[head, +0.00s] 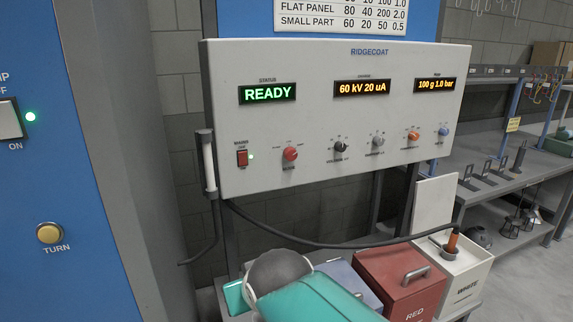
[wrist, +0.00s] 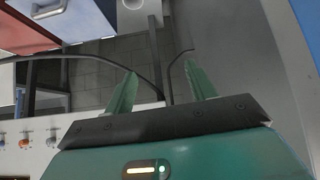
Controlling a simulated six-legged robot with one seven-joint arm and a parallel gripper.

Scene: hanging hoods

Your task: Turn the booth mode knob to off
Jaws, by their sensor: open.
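The control panel (head: 330,110) faces me in the head view, with a lit green READY display. A red knob (head: 290,153) sits at its lower left, with tiny marks around it; its label and pointer are too small to read. Several other knobs run to its right: two dark or grey ones, an orange one (head: 413,135) and a blue one. My gripper (wrist: 160,64) is open and empty in the wrist view, its green fingers apart and clear of the panel. Several knobs (wrist: 25,141) show at the left edge there. My gripper's fingertips do not show in the head view.
A black hose (head: 330,243) hangs below the panel. A red box (head: 400,280) and a white box (head: 465,270) stand below. A blue booth wall (head: 45,190) is at left.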

